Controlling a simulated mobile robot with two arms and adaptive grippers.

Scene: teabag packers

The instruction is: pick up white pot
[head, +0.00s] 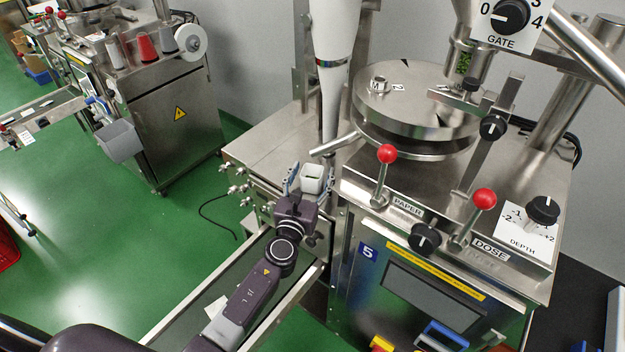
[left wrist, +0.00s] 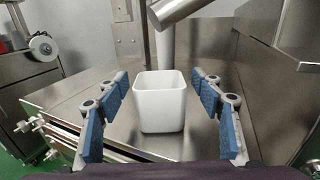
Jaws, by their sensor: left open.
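The white pot (head: 313,179) is a small square cup standing upright on the steel machine top, below a metal chute. It also shows in the left wrist view (left wrist: 160,108), centred between the fingers. My left gripper (head: 307,184) is open around the pot, with one blue-padded finger on each side. In the left wrist view my left gripper (left wrist: 162,125) shows a gap between each finger and the pot's walls. The pot's far side and its base are partly hidden in the head view. My right gripper is not in view.
The steel machine top (head: 262,150) has free room left of the pot. To the right stands a machine with a round turntable (head: 425,88), red-knobbed levers (head: 387,154) and black dials. A slanted metal chute (left wrist: 176,12) hangs just behind and above the pot.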

